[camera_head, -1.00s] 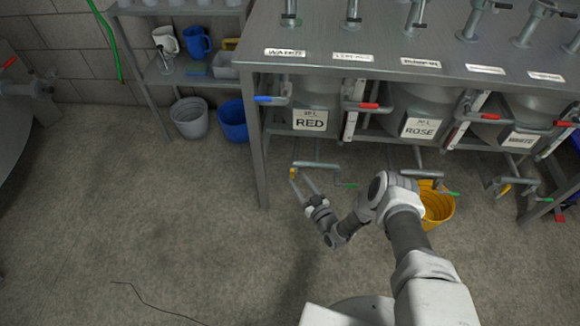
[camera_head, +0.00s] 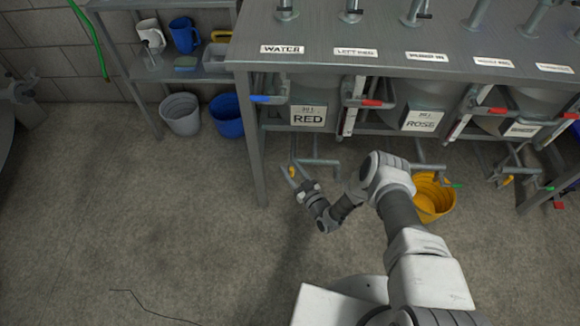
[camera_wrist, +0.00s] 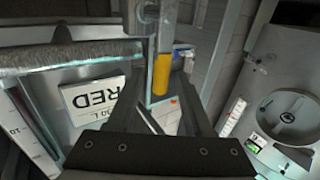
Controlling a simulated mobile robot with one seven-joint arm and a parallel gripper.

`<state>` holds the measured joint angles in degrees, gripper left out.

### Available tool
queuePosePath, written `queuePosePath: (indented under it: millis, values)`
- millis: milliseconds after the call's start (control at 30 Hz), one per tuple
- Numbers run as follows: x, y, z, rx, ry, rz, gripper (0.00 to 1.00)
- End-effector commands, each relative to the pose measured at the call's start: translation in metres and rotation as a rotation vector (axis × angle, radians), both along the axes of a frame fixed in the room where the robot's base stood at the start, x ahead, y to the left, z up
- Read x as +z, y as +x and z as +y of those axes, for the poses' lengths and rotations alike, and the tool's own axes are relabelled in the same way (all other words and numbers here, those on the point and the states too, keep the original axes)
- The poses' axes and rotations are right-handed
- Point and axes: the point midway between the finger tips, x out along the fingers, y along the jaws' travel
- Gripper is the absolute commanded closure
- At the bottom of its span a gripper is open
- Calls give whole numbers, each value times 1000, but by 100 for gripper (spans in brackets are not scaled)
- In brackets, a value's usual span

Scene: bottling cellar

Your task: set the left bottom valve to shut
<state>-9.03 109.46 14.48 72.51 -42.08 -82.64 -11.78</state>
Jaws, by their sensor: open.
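The left bottom valve's pipe (camera_head: 317,162) runs under the tank labelled RED (camera_head: 308,117). Its short yellow lever (camera_head: 292,171) is at the pipe's left end, partly hidden by my gripper. In the wrist view the yellow lever (camera_wrist: 160,76) hangs from a metal stem between my two fingers. My gripper (camera_head: 295,174) is open, with its fingers on either side of the lever; I cannot tell whether either one touches it. The wrist view shows my open gripper (camera_wrist: 160,85) with the RED plate (camera_wrist: 92,98) beyond its left finger.
A metal table (camera_head: 247,150) stands over the tanks, its front leg left of my gripper. Red-handled valves (camera_head: 372,102) and a blue one (camera_head: 265,99) line its front. A yellow bucket (camera_head: 435,200) stands right of my arm. Grey (camera_head: 181,115) and blue (camera_head: 227,116) buckets are back left.

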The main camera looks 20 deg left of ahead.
Motion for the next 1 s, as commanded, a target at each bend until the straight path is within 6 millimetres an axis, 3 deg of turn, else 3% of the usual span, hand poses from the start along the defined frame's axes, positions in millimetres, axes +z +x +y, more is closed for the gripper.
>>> queuePosePath:
  millis: [200,500,1000]
  values:
    - [0,0,0,0,0,0,49]
    - [0,0,0,0,0,0,100]
    - [0,0,0,0,0,0,100]
